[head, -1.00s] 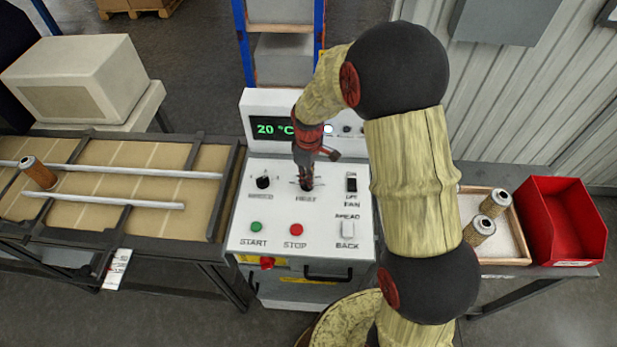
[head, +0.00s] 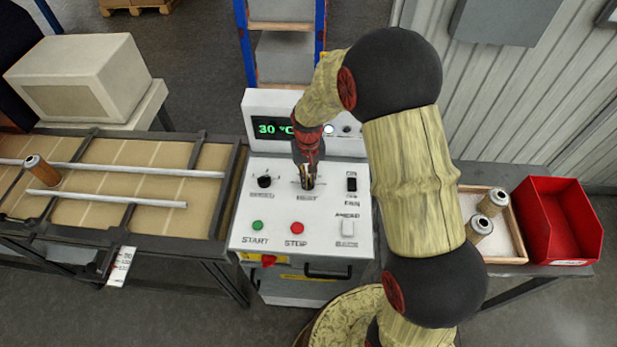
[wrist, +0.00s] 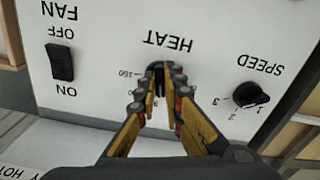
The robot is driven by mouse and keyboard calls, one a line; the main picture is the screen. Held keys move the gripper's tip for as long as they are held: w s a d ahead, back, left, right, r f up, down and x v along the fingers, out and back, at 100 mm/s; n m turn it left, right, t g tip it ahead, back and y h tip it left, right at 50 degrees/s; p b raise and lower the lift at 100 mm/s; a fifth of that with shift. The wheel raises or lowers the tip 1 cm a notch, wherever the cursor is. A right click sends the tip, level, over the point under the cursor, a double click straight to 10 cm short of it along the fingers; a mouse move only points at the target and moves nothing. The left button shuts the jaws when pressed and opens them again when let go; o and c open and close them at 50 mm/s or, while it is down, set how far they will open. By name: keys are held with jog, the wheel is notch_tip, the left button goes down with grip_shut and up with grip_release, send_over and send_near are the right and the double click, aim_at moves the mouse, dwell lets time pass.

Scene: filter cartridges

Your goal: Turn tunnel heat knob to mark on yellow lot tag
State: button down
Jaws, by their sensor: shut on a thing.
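The heat knob (wrist: 159,78) is a small black knob on the white panel above the HEAT label, mostly hidden between my fingers. My gripper (head: 307,184) is shut on it and points down at the panel. In the wrist view my gripper (wrist: 166,76) has its yellow-padded fingers on both sides of the knob. The green display (head: 272,129) reads 30 °C. A white tag (head: 121,267) with printed numbers and a small red mark hangs from the conveyor's front. I cannot make out a yellow lot tag.
The speed knob (head: 264,181) is left of my gripper and the fan switch (head: 351,184) is right. START (head: 257,225) and STOP (head: 297,228) buttons sit below. A tray (head: 519,242) and a red bin (head: 560,222) stand right.

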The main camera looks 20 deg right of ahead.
jog(key=shift+w+r+m, duration=0.1)
jog(key=shift+m, duration=1.5)
jog(key=c, duration=2.2)
grip_release()
notch_tip(320, 180, up, 12)
jog(key=shift+a, duration=0.1)
